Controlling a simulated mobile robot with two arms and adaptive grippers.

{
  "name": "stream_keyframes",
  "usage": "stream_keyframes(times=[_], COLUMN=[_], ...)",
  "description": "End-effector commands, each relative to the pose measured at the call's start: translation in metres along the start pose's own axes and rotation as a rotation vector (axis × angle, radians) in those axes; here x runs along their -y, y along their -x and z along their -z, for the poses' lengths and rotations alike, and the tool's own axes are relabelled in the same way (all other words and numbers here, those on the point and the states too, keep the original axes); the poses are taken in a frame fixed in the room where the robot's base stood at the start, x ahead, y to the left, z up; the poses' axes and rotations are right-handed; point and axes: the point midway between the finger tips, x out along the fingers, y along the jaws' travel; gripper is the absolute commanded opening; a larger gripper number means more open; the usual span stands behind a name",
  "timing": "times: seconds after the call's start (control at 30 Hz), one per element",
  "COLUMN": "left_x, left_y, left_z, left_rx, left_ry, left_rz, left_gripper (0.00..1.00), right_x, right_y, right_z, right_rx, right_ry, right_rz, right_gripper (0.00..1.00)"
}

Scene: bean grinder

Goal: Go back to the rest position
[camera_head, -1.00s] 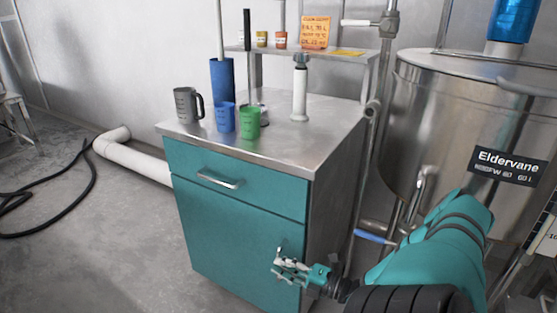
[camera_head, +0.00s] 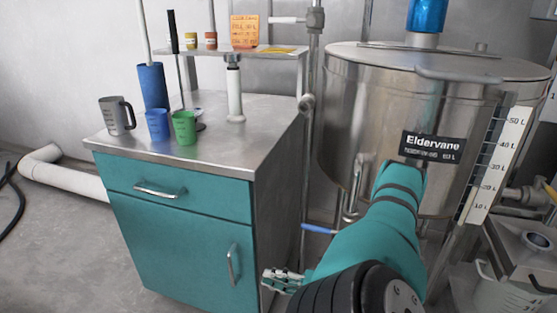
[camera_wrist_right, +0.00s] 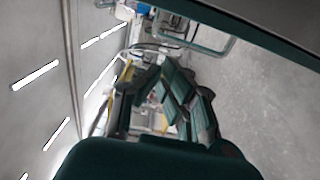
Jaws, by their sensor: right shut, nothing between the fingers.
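My right gripper (camera_head: 283,279) shows in the head view beside the lower right edge of the teal cabinet (camera_head: 180,235), partly hidden by my own teal arm. It is shut and empty. In the right wrist view the gripper (camera_wrist_right: 165,100) shows its dark linked fingers, with nothing held between them. My left gripper is not in view.
The cabinet's steel top carries a grey jug (camera_head: 117,116), a blue cup (camera_head: 157,124), a green cup (camera_head: 184,127) and a white-bodied grinder (camera_head: 235,92). A large steel tank (camera_head: 370,110) stands right of the cabinet.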

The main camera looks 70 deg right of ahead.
Motion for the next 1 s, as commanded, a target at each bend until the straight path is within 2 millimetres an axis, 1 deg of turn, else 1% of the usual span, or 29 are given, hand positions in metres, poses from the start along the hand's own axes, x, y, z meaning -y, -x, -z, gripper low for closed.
stream_keyframes(times=[0.03, 0.1, 0.2, 0.47, 0.57, 0.67, 0.7, 0.77, 0.8, 0.83, 0.87, 0.9, 0.97, 1.0], left_x=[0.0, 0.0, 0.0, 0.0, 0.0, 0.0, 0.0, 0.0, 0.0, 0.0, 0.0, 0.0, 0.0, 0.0], left_y=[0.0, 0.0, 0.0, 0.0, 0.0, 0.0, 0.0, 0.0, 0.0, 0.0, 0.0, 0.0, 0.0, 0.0], left_z=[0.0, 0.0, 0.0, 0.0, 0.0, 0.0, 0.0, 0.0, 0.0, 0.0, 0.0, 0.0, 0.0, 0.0], left_rx=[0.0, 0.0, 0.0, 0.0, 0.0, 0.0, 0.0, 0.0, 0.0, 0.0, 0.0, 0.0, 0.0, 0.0], left_ry=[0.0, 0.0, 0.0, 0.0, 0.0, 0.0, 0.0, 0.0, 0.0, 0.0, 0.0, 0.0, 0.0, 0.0], left_rz=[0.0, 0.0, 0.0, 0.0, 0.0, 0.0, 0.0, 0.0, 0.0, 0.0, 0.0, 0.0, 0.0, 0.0], left_gripper=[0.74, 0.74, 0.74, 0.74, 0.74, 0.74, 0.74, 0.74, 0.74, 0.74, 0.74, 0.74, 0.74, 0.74], right_x=[0.001, 0.001, 0.0, 0.001, 0.013, 0.042, 0.058, 0.083, 0.098, 0.106, 0.113, 0.117, 0.114, 0.107], right_y=[0.007, 0.013, 0.018, 0.019, 0.016, 0.009, 0.006, -0.002, -0.01, -0.018, -0.026, -0.04, -0.061, -0.076], right_z=[0.001, 0.002, 0.003, 0.004, 0.005, 0.014, 0.023, 0.046, 0.067, 0.086, 0.107, 0.134, 0.174, 0.2], right_rx=[-0.002, -0.003, -0.005, 0.007, 0.105, 0.313, 0.407, 0.528, 0.584, 0.611, 0.624, 0.622, 0.591, 0.556], right_ry=[0.0, -0.001, -0.002, -0.005, -0.022, -0.083, -0.133, -0.239, -0.327, -0.401, -0.478, -0.578, -0.719, -0.81], right_rz=[0.003, 0.003, 0.001, 0.002, 0.014, 0.071, 0.116, 0.2, 0.263, 0.309, 0.352, 0.399, 0.449, 0.469], right_gripper=[0.0, 0.0, 0.0, 0.0, 0.0, 0.0, 0.0, 0.0, 0.0, 0.0, 0.0, 0.0, 0.0, 0.0])
